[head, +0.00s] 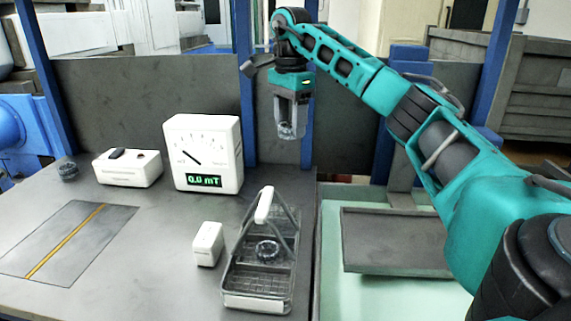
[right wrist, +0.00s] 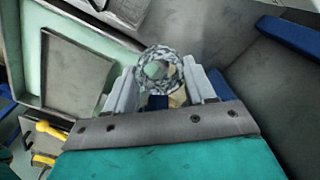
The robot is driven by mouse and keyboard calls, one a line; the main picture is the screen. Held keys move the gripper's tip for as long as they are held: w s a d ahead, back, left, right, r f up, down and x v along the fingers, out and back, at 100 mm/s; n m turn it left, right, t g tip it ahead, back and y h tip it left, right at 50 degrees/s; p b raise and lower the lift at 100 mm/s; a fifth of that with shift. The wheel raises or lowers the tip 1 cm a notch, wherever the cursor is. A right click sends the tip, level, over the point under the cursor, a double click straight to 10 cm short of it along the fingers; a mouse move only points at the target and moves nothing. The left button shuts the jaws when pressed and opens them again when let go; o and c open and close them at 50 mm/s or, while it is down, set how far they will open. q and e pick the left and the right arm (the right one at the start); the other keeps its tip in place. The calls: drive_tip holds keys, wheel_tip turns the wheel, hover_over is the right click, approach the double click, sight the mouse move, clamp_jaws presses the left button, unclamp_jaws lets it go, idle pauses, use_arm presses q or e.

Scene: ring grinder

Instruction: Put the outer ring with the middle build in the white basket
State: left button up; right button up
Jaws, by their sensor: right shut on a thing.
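My right gripper (head: 290,118) is raised above the table's right edge, behind the basket, with its fingers pointing down. It is shut on a grey ring (head: 291,131). In the right wrist view the ring (right wrist: 173,62) sits between the two fingertips (right wrist: 160,82), its hole facing the camera. The wire basket (head: 229,301) with a white handle stands at the front of the table. Another dark ring (head: 267,250) lies in it. A third dark ring (head: 67,171) lies at the table's far left. I cannot tell the rings' builds apart. My left gripper is not in view.
A white meter (head: 202,153) reading 0.0 mT stands at the back, beside a white box (head: 127,168). A small white block (head: 208,244) stands left of the basket. A grey plate with a yellow line (head: 95,225) lies left. A grey tray (head: 395,242) is right.

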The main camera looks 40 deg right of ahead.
drive_tip(key=s+a+r+n+p, duration=0.1)
drive_tip(key=s+a+n+p, duration=0.2)
drive_tip(key=a+n, duration=0.5)
drive_tip(key=b, duration=0.2)
approach(273, 216)
drive_tip(key=s, duration=0.1)
drive_tip(key=s+a+f, duration=0.1)
drive_tip(key=s+a, duration=0.1)
drive_tip(key=shift+a+f, duration=0.25)
drive_tip(key=shift+f, duration=0.55)
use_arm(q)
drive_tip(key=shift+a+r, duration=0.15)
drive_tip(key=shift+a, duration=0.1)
use_arm(e)
drive_tip(key=shift+w+f, duration=0.1)
drive_tip(key=shift+f, duration=2)
drive_tip(key=shift+f+b, duration=0.15)
drive_tip(key=shift+b, duration=0.2)
drive_tip(key=o, duration=0.9)
drive_tip(key=shift+o, duration=0.2)
